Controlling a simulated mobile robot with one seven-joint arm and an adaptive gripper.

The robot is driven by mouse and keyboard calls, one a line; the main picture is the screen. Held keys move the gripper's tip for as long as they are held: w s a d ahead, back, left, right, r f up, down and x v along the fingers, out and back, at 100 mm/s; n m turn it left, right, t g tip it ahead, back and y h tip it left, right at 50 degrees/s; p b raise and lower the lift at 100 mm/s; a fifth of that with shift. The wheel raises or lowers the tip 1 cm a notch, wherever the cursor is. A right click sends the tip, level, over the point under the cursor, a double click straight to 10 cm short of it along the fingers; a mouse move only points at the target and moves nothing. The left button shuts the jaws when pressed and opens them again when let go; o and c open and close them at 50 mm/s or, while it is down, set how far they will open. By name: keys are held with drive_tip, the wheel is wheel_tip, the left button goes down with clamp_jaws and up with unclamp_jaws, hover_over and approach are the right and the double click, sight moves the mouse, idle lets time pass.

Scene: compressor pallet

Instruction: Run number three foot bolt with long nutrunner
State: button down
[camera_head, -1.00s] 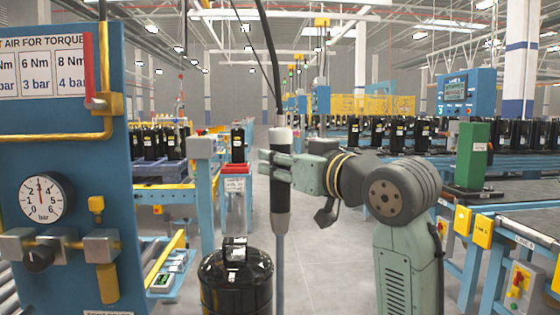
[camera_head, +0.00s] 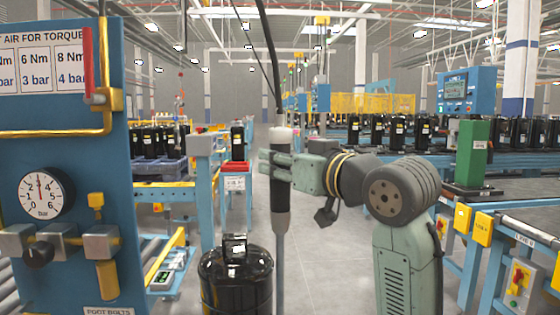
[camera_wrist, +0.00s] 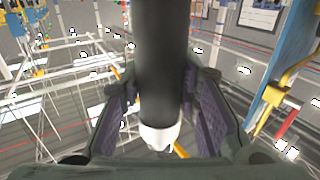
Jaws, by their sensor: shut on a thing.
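The long nutrunner (camera_head: 281,215) hangs upright, with a white top, a black barrel and a thin grey shaft running down out of the picture. My gripper (camera_head: 272,165) is shut around the upper part of its barrel. In the wrist view the black barrel (camera_wrist: 162,70) passes between the finger pads of my gripper (camera_wrist: 165,110), with its white end lower down. A black compressor (camera_head: 236,282) stands close to the left of the shaft, its top showing. The foot bolts and the tool's lower tip are out of view.
A blue air panel (camera_head: 85,165) stands at the left, with a pressure gauge (camera_head: 40,195) whose needle is near 3 and a red-handled valve (camera_head: 90,70). A green block (camera_head: 472,152) and a blue console (camera_head: 466,92) stand right.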

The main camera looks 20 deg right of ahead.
drive_tip(key=shift+f+b, duration=0.9)
drive_tip(key=shift+f, duration=0.55)
idle(2.0)
drive_tip(key=shift+r+p, duration=2.15)
drive_tip(key=shift+r, duration=0.5)
